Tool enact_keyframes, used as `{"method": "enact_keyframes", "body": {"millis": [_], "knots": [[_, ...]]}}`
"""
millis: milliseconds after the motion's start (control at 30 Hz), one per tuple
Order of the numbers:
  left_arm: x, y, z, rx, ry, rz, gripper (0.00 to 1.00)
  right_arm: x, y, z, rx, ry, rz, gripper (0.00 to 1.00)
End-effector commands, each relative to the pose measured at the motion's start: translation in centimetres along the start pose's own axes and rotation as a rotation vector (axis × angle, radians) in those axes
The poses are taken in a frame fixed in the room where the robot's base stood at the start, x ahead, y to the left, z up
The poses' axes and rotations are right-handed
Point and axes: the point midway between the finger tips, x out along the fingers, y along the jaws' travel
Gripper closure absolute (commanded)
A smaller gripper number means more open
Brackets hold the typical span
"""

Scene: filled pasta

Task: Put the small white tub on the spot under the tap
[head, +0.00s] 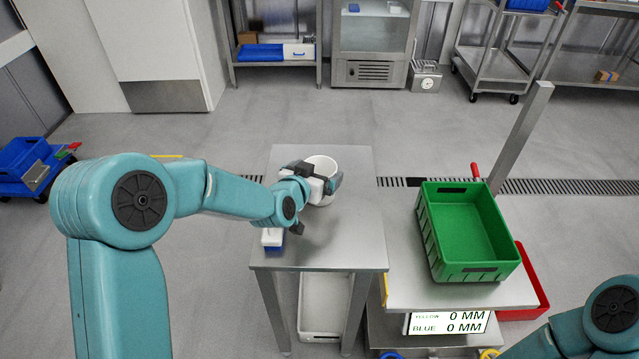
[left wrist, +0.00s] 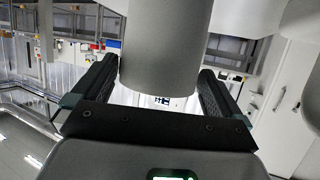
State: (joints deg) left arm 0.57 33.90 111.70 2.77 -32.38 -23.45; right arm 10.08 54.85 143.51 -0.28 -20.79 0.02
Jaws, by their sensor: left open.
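The white tub (head: 321,165), round and open at the top, stands upright on the steel table (head: 345,245) near its far end. My left gripper (head: 320,182) is at the tub, its dark fingers on either side. In the left wrist view a grey, shaded cylinder, which looks like the tub (left wrist: 165,45), lies between the two spread fingers of the gripper (left wrist: 158,85). The left gripper is open; whether a finger touches the tub I cannot tell. My right gripper is out of view. I cannot make out a tap or the spot under it.
A small blue and white object (head: 272,238) lies at the table's left edge. To the right, a green crate (head: 428,232) stands on another steel surface (head: 405,285), with a display (head: 450,323) below and a slanting metal post (head: 522,130) behind. A red crate (head: 534,285) is beside it.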

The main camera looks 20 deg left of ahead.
Motion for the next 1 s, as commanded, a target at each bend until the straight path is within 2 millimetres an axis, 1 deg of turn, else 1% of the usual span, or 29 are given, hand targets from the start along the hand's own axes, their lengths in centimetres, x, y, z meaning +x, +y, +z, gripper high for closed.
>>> {"method": "enact_keyframes", "body": {"millis": [33,133,367,400,467,500,533,633,667,867,1000], "knots": [[0.8,0.1,0.0,0.000,-0.001,0.001,0.00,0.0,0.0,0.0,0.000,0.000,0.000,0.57],[1.8,0.1,0.0,0.000,-0.001,0.001,0.00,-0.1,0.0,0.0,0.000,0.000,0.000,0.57],[2.0,0.1,-0.1,0.001,0.000,0.001,0.00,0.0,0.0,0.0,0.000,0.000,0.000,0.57],[2.0,0.1,-0.1,0.001,0.000,0.001,0.06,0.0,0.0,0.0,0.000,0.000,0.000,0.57],[2.0,0.1,-0.1,0.001,0.000,0.001,0.26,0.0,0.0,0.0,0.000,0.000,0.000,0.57],[2.0,0.1,-0.1,0.001,0.000,0.001,0.39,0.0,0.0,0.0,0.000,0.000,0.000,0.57],[2.0,0.1,-0.1,0.001,0.000,0.001,0.43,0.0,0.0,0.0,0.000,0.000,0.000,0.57],[2.0,0.1,-0.1,0.001,0.000,0.001,0.43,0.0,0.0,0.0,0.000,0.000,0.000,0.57],[2.0,0.1,-0.1,0.001,0.000,0.001,0.48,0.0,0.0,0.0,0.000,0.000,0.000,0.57],[1.9,0.1,-0.2,0.001,0.000,0.001,0.48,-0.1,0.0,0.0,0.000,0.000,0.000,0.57],[1.6,0.1,-1.1,0.001,0.002,0.001,0.48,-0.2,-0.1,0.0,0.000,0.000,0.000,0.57]]}}
